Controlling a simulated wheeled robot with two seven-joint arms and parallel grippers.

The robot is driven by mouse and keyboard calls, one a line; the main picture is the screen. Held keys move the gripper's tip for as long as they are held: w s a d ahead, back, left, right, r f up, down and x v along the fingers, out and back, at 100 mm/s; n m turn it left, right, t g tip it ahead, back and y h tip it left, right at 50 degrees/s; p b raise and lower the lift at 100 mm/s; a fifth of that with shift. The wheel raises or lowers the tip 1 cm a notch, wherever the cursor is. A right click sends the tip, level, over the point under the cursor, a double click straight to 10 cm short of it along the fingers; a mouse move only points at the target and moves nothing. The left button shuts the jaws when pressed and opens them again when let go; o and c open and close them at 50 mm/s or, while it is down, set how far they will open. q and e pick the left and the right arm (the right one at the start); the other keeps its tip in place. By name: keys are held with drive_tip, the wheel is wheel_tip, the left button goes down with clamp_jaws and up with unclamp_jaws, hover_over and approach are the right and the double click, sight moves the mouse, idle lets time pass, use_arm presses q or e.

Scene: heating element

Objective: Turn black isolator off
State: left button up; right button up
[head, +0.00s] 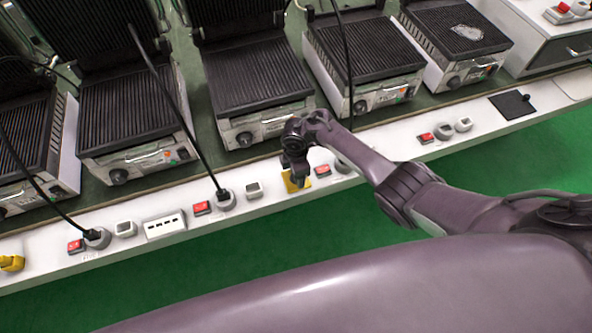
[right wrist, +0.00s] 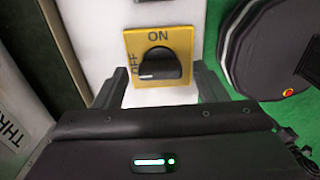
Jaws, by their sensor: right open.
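The black isolator is a black rotary knob (right wrist: 158,65) on a yellow square plate, marked ON at the top and OFF at the left. In the head view the yellow plate (head: 289,187) shows on the white front ledge, and my right gripper (head: 295,178) hides most of the knob. In the right wrist view my right gripper (right wrist: 161,77) is open. Its fingers stand to the left and right of the knob with gaps; whether they reach its depth is unclear. My left gripper is not in view.
Several ribbed grills, such as the one behind my gripper (head: 260,90), stand on the counter. The white ledge (head: 270,205) carries red switches (head: 322,170), sockets and plugged black cables (head: 222,185). A yellow device (head: 11,263) is at far left. The green floor is clear.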

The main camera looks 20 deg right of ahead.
wheel_tip(320, 180, up, 8)
drive_tip(key=shift+f+p, duration=0.1)
drive_tip(key=shift+p, duration=1.05)
